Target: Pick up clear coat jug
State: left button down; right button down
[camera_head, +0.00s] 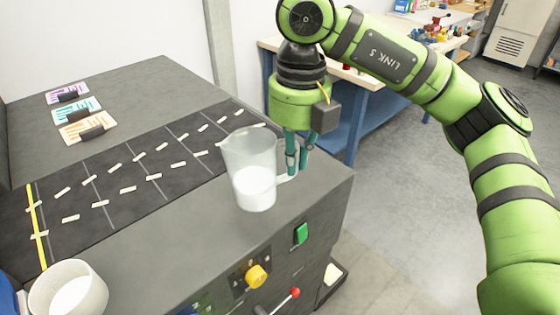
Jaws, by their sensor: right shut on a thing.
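The clear coat jug (252,165) is a translucent jug with white liquid in its lower part and a handle on its right side. It is upright at the right end of the grey machine top, near the front edge. I cannot tell whether its base touches the surface. My right gripper (294,168) points down at the jug's right side and is shut on its handle. The jug and handle hide part of the fingertips. My left gripper is not in view.
A black belt (130,180) with pale strips and a yellow line runs along the grey machine top (195,262). A white pot (68,290) stands at the lower left. Coloured cards (76,108) lie at the back left. A blue-legged workbench (350,105) stands behind my right arm.

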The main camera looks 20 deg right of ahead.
jog(key=shift+s+d+r, duration=0.75)
jog(key=shift+s, duration=0.1)
dwell(1.2)
